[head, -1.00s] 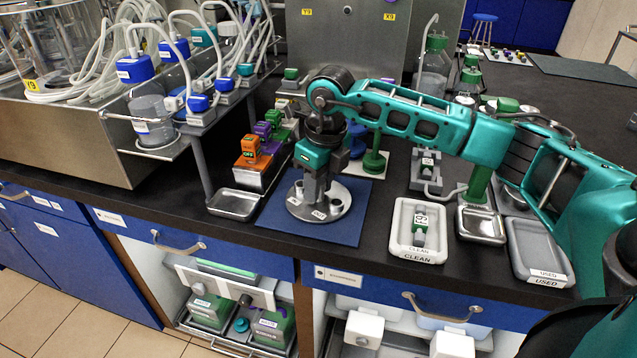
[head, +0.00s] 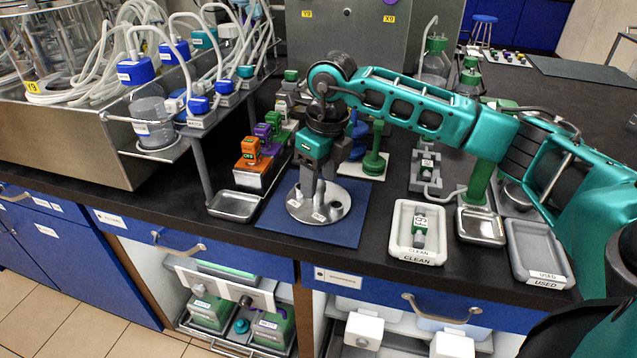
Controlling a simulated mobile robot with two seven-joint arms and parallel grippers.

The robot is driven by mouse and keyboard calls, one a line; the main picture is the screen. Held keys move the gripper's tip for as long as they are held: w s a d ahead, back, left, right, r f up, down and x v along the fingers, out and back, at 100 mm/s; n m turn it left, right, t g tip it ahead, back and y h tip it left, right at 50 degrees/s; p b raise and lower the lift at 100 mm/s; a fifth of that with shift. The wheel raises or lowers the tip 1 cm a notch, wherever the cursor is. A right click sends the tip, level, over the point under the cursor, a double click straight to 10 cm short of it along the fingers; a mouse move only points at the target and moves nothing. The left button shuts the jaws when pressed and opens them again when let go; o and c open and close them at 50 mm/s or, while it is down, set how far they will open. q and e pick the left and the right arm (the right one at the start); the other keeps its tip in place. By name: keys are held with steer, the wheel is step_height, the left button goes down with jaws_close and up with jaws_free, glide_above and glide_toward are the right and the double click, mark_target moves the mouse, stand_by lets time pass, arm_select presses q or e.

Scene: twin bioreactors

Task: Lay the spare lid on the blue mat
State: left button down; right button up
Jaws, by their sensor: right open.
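The spare lid (head: 334,205), a round silver metal disc with holes and small labels, lies flat on the blue mat (head: 345,234). The mat shows around the lid on the bench. My right gripper (head: 316,196) points down just over the lid's middle, with its fingers open. The fingertips are close to the lid's top, and I cannot tell whether they touch its central part. The gripper hides part of the lid. My left gripper is not in view.
A small metal tray (head: 234,206) and an orange block (head: 250,152) stand left of the mat. A white CLEAN tray (head: 418,252), another metal tray (head: 481,227) and a grey USED tray (head: 540,255) stand to the right. Green and blue stands (head: 374,163) are behind the lid.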

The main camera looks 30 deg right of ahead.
mark_target(324, 204)
step_height(324, 204, up, 10)
steer(key=s, duration=0.1)
steer(key=s+a+f+n+g+y, duration=0.1)
steer(key=s+a+f+y, duration=0.2)
steer(key=a, duration=0.4)
steer(key=a+f+n+g+y, duration=0.1)
steer(key=a+f+y, duration=0.25)
steer(key=a, duration=0.45)
steer(key=s+a+r+m+t+y, duration=0.1)
steer(key=s+a+r+m+y, duration=0.15)
steer(key=a+y, duration=0.35)
steer(key=s+a+r+m+t+y, duration=0.1)
steer(key=s+a+r+m+y, duration=0.1)
steer(key=a+m+y, duration=0.35)
steer(key=w+d+f+m+t+h, duration=0.1)
steer(key=d+f+m+t+h, duration=0.3)
steer(key=f+m+t+h, duration=0.55)
steer(key=w+d+f+m+t+h, duration=0.2)
steer(key=d+f+m+t, duration=0.3)
steer(key=m, duration=0.9)
steer(key=s+d+f+m+g+h+p, duration=0.4)
steer(key=s+f+m, duration=0.3)
steer(key=s+f, duration=0.4)
steer(key=shift+s+d+f+g+h, duration=0.45)
steer(key=shift+d+f+g, duration=0.1)
steer(key=shift+f, duration=0.1)
